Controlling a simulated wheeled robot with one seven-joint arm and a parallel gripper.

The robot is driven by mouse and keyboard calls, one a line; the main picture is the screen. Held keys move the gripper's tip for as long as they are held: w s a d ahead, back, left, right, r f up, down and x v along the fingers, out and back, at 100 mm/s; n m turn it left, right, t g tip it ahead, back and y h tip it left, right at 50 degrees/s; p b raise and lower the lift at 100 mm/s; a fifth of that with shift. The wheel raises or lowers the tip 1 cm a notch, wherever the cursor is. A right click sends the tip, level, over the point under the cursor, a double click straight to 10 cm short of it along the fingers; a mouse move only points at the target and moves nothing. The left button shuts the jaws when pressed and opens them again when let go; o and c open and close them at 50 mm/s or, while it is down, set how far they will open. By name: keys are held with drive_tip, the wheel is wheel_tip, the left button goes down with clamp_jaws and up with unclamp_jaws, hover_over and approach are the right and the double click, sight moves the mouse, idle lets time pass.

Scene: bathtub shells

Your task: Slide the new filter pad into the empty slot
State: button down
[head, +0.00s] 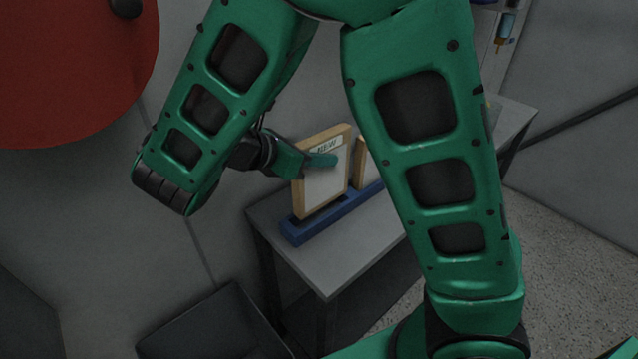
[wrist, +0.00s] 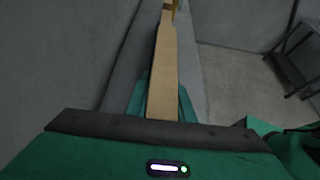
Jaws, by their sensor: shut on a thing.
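The new filter pad (head: 325,184) is a white panel in a tan frame, with a label reading NEW near its top. It stands upright at the near end of a long blue holder (head: 308,230) on the grey bench. My gripper (head: 322,161) is shut on the pad near its top. In the wrist view, the pad's tan edge (wrist: 163,80) runs between my green fingers (wrist: 163,102). A second tan-framed pad (head: 361,165) stands behind it, mostly hidden by my arm. I cannot tell where the empty slot is or whether the held pad touches the holder.
The grey bench top (head: 338,260) is clear in front of the holder. A large red round object (head: 70,70) is at the upper left. A dark box-like thing (head: 215,325) stands low at the front. In the wrist view, a small dark table (wrist: 298,68) stands at the right.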

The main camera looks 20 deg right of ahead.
sight(320, 177)
drive_tip(key=shift+f, duration=2.7)
drive_tip(key=c, duration=1.5)
unclamp_jaws()
drive_tip(key=shift+f, duration=0.15)
drive_tip(key=shift+c, duration=0.2)
